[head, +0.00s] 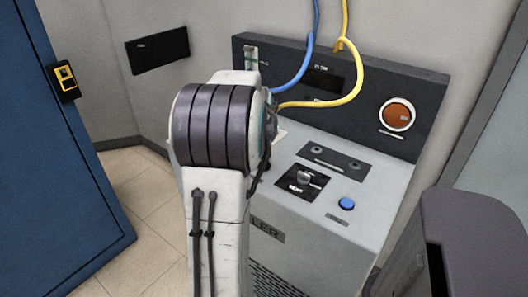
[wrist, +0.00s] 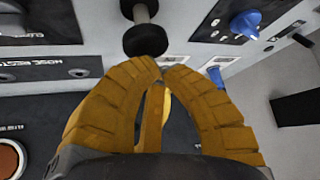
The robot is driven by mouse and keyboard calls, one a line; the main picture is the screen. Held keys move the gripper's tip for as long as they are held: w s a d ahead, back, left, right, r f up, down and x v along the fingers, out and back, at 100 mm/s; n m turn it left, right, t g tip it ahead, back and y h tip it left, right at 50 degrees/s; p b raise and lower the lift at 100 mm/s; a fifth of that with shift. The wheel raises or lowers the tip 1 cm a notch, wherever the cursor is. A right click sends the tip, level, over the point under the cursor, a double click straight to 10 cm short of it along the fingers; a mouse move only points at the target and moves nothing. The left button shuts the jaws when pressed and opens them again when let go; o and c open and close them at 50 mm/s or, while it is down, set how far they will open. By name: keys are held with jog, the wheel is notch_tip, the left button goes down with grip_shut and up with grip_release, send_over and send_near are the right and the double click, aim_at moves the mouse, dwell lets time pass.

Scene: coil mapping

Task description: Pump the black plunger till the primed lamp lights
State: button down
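The black plunger knob (wrist: 146,40) sits on a short grey shaft at the top middle of the wrist view. My gripper (wrist: 164,65) has brown-yellow fingers with their tips together, just below the knob in that picture. The tips overlap the knob's lower edge; I cannot tell if they touch it. Nothing shows held between them. In the head view my arm hides the plunger and my gripper. A round orange-brown lamp (head: 397,115) with a white ring is on the console's back panel. Its label is unreadable, and I cannot tell if it is lit.
The grey console (head: 350,245) carries a vent switch (head: 303,178) and a blue button (head: 346,203). A blue hose (head: 295,82) and a yellow hose (head: 350,85) hang behind my arm. A blue handle (wrist: 245,23) shows right of the plunger. A blue door (head: 60,160) stands left.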

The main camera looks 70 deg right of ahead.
jog(key=shift+f+b, duration=1.45)
jog(key=shift+f, duration=0.15)
dwell(1.7)
jog(key=shift+r, duration=0.1)
dwell(0.4)
jog(key=shift+r+p, duration=1.5)
jog(key=shift+r, duration=0.45)
jog(key=shift+r+p, duration=1.95)
jog(key=shift+r, duration=0.6)
jog(key=shift+a+f, duration=0.1)
